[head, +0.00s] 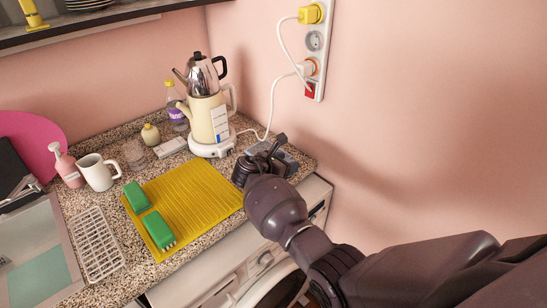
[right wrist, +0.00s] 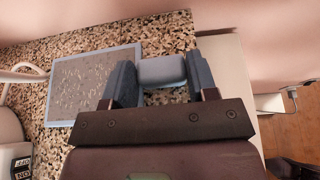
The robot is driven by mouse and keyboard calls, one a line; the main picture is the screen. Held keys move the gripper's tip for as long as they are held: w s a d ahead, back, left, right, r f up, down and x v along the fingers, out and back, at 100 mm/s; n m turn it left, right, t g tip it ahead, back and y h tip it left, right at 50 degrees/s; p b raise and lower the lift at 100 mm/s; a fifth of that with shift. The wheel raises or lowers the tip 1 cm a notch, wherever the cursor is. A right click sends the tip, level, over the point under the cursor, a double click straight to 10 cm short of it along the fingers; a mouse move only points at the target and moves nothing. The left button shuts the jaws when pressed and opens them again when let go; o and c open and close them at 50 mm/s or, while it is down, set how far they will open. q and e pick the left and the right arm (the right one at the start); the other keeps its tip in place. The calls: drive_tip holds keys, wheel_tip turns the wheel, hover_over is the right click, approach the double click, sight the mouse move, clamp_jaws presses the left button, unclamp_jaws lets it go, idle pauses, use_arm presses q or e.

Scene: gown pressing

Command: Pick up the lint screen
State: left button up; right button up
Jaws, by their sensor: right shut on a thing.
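The lint screen (right wrist: 90,80) is a flat, blue-grey framed panel with a speckled grey mesh, seen in the right wrist view over the granite counter. A smooth grey-blue block (right wrist: 162,70), apparently its handle, sits between the two fingers of my right gripper (right wrist: 160,78). The gripper is shut on it. In the head view my right gripper (head: 268,152) is at the counter's right end and hides most of the screen. Whether the screen still touches the counter is unclear. My left gripper is not in view.
A cream kettle (head: 208,118) with a steel pot on top stands close left of the right gripper, its white cord running to the wall strip (head: 318,60). A yellow mat (head: 190,198) with two green brushes lies nearer. The pink wall is close on the right.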

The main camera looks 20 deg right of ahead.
drive_tip(key=shift+r, duration=0.1)
drive_tip(key=w+a+r+n+t+y+p, duration=0.1)
drive_tip(key=a+r+n+t, duration=0.1)
drive_tip(key=r, duration=1.1)
drive_tip(key=w+a+r+n+t+y+p, duration=0.1)
drive_tip(key=a+r+n+t+y, duration=0.15)
drive_tip(key=r, duration=1.05)
drive_tip(key=s+a+f+n+t+y, duration=0.2)
drive_tip(key=s+a+f+n+y, duration=0.15)
drive_tip(key=s, duration=0.35)
drive_tip(key=s+a+f+n+t+y, duration=0.25)
drive_tip(key=s+a+n+y, duration=0.2)
drive_tip(key=s, duration=0.25)
drive_tip(key=shift+n+y, duration=0.55)
drive_tip(key=shift+n, duration=0.1)
drive_tip(key=s+d+f, duration=0.1)
drive_tip(key=f, duration=0.1)
drive_tip(key=s+d+f, duration=0.1)
drive_tip(key=s+f, duration=0.3)
drive_tip(key=f, duration=0.1)
drive_tip(key=shift+d, duration=0.4)
drive_tip(key=shift+w+r, duration=0.1)
drive_tip(key=shift+r, duration=0.05)
